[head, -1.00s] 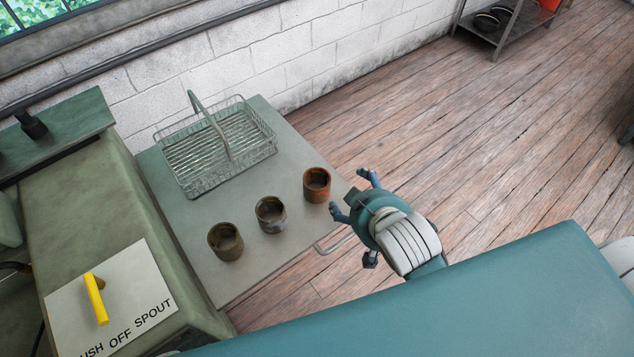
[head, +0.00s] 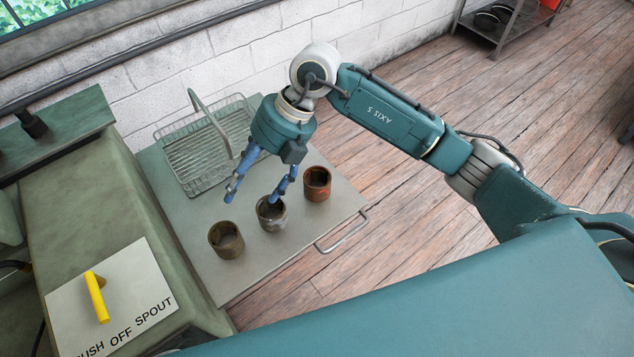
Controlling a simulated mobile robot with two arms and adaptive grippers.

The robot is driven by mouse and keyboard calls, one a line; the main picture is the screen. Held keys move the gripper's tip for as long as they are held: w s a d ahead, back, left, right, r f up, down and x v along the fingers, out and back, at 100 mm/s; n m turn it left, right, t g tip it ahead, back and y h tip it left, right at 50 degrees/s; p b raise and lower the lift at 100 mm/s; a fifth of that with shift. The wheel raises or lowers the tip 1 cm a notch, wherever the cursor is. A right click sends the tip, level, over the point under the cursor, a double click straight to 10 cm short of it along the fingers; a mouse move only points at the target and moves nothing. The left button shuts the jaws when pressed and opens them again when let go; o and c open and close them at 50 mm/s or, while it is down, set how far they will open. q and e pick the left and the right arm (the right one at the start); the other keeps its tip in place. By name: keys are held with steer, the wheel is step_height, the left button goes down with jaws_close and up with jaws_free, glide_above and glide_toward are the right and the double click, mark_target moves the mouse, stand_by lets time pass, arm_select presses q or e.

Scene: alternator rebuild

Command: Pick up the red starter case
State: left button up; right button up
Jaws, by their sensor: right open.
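The red starter case (head: 317,190), a rusty reddish-brown open cylinder, stands upright on the grey cart top at the right end of a row of three. A grey-brown case (head: 271,219) stands in the middle and an olive-brown case (head: 226,244) at the left. My right gripper (head: 251,198) points down over the cart with its fingers spread, empty. In the picture its fingertips lie left of the red case, near the middle case; its exact height above them is unclear. My left gripper is not in view.
A wire basket (head: 181,164) with a raised handle stands behind the cases, partly covered by my right gripper. The cart (head: 238,282) has a handle on its right side. A green machine with a yellow lever (head: 96,297) stands at the left. Wooden floor lies open to the right.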

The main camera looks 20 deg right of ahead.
steer(key=w+d+m+h, duration=0.35)
steer(key=d+h, duration=0.25)
steer(key=d, duration=0.8)
steer(key=p, duration=0.2)
glide_toward(317, 179)
steer(key=s+f, duration=0.1)
steer(key=s, duration=0.2)
steer(key=shift+n+t, duration=0.3)
steer(key=shift+n, duration=0.05)
steer(key=f+p, duration=0.1)
steer(key=f, duration=0.1)
steer(key=a+f+p, duration=0.1)
steer(key=f, duration=0.2)
steer(key=shift+f, duration=0.4)
steer(key=shift+c, duration=0.5)
steer(key=c, duration=1.7)
steer(key=shift+r, duration=0.1)
jaws_close()
steer(key=shift+w, duration=0.1)
